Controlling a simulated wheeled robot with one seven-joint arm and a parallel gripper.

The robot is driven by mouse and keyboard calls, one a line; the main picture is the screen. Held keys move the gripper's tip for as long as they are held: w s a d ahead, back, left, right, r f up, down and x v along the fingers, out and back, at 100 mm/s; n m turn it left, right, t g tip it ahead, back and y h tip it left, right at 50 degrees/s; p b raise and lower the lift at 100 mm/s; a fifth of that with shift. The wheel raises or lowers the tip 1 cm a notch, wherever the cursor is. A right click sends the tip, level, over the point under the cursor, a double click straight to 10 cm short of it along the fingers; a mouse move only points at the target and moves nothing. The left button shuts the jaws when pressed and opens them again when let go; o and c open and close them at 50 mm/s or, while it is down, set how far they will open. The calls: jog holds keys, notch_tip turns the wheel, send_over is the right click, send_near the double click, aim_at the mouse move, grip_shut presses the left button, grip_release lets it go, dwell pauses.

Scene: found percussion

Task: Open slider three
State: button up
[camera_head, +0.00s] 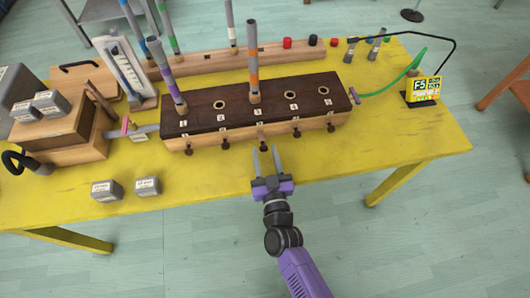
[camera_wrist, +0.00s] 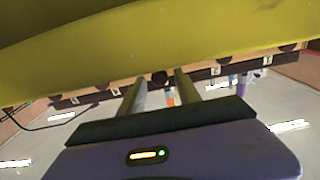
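A long wooden block (camera_head: 230,133) with a dark top lies on the yellow table. Its top has numbered holes one to five, and small dark slider knobs stick out along its front. Slider three's knob (camera_head: 263,143) is the middle one, below the grey and orange tube (camera_head: 253,65) standing in hole three. My gripper (camera_head: 266,150) is open in front of the block, fingers pointing at this knob. In the wrist view the dark knob (camera_wrist: 160,77) shows between the two fingertips; contact cannot be told.
A purple-banded tube (camera_head: 165,75) stands in hole one. Two grey weights (camera_head: 107,190) lie on the table at front left, near a wooden box (camera_head: 75,135). A small display (camera_head: 423,90) stands at right. The front right tabletop is clear.

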jog(key=shift+s, duration=0.1)
jog(key=v, duration=0.7)
jog(key=shift+s+d+b, duration=0.1)
jog(key=shift+s+b, duration=0.2)
jog(key=shift+b, duration=0.05)
dwell(0.5)
jog(key=shift+r, duration=0.1)
jog(key=shift+w+a+r+m, duration=0.15)
jog(key=shift+r, duration=0.45)
jog(key=shift+w+a+r+m, duration=0.1)
jog(key=shift+r+m, duration=0.05)
jog(key=shift+r, duration=0.45)
jog(key=s+d+r+m+g+h, duration=0.1)
jog(key=s+d+r, duration=0.3)
jog(key=s+d, duration=0.3)
jog(key=s+d+r+h, duration=0.2)
jog(key=s+d+r, duration=0.3)
jog(key=s, duration=0.7)
jog(key=s+d+r+m+g+h, duration=0.1)
jog(key=s+d+r+h, duration=0.1)
jog(key=s+d+r, duration=0.3)
jog(key=shift+s+d+r+m+g, duration=0.25)
jog(key=shift+s+d+m+g, duration=0.05)
jog(key=shift+s+d, duration=2.2)
